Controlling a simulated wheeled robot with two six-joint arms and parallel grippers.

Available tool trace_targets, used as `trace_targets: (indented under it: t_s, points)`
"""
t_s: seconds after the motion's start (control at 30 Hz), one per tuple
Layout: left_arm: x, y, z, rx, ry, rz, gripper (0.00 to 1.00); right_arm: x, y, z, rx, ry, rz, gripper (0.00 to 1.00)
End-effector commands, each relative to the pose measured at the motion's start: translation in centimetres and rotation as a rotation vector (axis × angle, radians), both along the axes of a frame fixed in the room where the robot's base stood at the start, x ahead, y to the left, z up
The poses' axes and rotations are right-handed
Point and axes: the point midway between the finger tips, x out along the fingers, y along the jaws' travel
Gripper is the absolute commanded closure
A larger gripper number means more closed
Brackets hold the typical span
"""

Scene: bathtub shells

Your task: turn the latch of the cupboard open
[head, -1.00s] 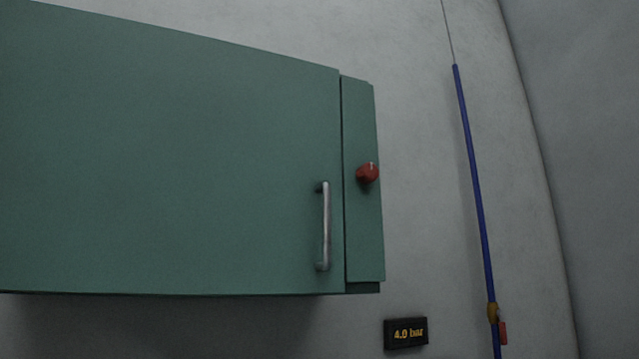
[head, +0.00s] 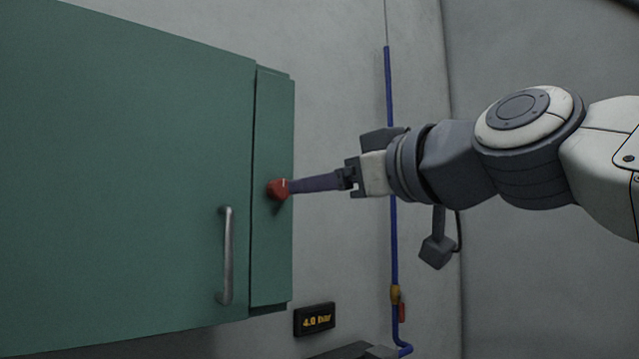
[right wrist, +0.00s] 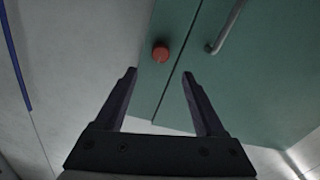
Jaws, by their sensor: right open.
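The green cupboard (head: 130,180) hangs on the wall, its door closed. Its latch, a red knob (head: 277,189), sits on the narrow strip right of the door. My right gripper (head: 294,186) reaches in from the right with its fingertips close to the knob. In the right wrist view, my right gripper (right wrist: 159,74) is open and empty. The red knob (right wrist: 160,52) shows there just beyond the fingertips, lined up with the gap between them. Whether a finger touches the knob cannot be told. My left gripper is not in view.
A grey bar handle (head: 226,255) stands out from the door, left of and below the knob. A blue pipe (head: 394,240) with a yellow and red valve runs down the wall behind my arm. A black display (head: 314,319) reading 4.0 bar sits below the cupboard.

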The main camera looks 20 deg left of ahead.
Motion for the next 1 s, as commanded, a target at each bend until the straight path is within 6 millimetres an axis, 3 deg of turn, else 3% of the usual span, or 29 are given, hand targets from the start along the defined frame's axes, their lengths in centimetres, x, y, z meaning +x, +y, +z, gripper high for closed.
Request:
trace_targets:
  t_s: [0.3, 0.5, 0.93, 0.97, 1.0]
  points:
    - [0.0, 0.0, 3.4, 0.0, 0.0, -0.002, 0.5, 3.5, 4.6, 0.2, -0.004, 0.007, 0.002, 0.29]
    - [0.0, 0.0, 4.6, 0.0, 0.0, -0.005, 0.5, 5.3, 6.9, 0.0, -0.004, 0.006, 0.002, 0.29]
    - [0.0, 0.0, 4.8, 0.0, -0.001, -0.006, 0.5, 6.0, 7.7, -0.2, -0.003, 0.003, 0.0, 0.29]
    - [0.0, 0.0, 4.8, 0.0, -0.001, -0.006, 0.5, 6.0, 7.7, -0.2, -0.003, 0.003, 0.0, 0.36]
    - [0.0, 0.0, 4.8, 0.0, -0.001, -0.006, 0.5, 6.0, 7.7, -0.2, -0.003, 0.003, 0.0, 0.51]
